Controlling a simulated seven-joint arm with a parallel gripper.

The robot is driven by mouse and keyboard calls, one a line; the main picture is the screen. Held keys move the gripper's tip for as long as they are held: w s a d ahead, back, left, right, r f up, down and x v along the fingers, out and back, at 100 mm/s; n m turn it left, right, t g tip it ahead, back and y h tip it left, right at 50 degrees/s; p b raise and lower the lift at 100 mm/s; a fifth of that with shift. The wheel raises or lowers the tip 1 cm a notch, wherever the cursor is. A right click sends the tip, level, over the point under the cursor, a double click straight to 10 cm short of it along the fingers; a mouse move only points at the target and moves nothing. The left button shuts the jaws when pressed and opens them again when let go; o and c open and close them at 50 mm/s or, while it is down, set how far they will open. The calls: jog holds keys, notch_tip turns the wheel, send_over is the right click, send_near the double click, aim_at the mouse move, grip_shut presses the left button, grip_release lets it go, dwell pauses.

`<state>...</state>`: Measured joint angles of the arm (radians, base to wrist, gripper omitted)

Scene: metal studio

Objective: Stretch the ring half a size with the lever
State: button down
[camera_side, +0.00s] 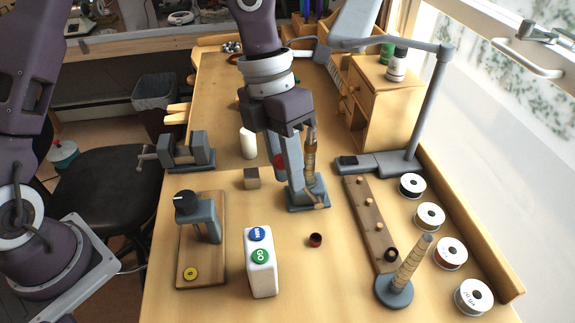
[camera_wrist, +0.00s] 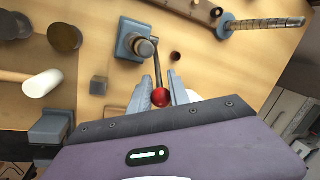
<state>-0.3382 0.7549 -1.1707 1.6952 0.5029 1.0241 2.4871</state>
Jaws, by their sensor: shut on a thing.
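The ring stretcher stands on a blue-grey base (camera_side: 318,201) with an upright bronze-coloured column (camera_side: 310,155). In the wrist view I look down on the stretcher (camera_wrist: 126,46), and its thin lever runs from it to a red ball knob (camera_wrist: 160,97). My gripper (camera_wrist: 161,90) is shut on this red knob, one finger on each side. In the side view my gripper (camera_side: 288,175) is just left of the column, and the knob (camera_side: 278,161) is partly hidden by a finger. A small dark reddish ring (camera_side: 315,240) lies on the table in front of the stretcher. I cannot tell if a ring sits on the column.
A stepped mandrel (camera_side: 410,265) stands at front right beside a pegged wooden strip (camera_side: 368,222). A white button box (camera_side: 261,278), a small cube (camera_side: 251,179) and a board with a black knob (camera_side: 186,201) are left. A lamp (camera_side: 425,110) and several spools line the right.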

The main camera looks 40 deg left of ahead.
jog(key=shift+a, duration=0.1)
dwell(0.6)
jog(key=shift+t+h, duration=0.5)
jog(key=shift+h, duration=0.1)
jog(key=s+a+f, duration=0.2)
jog(key=s+f, duration=0.1)
jog(key=f, duration=0.1)
jog(key=shift+a, duration=0.4)
jog(key=shift+s+a+f, duration=0.15)
jog(key=shift+f, duration=0.4)
jog(key=shift+s+a+f, duration=0.1)
jog(key=shift+a+f, duration=0.1)
jog(key=shift+f, duration=0.4)
jog(key=shift+s+a+f, duration=0.15)
jog(key=shift+f, duration=0.4)
jog(key=shift+w+r, duration=0.1)
jog(key=shift+w, duration=0.1)
jog(key=c, duration=1.4)
grip_release()
jog(key=shift+o, duration=0.8)
jog(key=shift+s+d, duration=0.1)
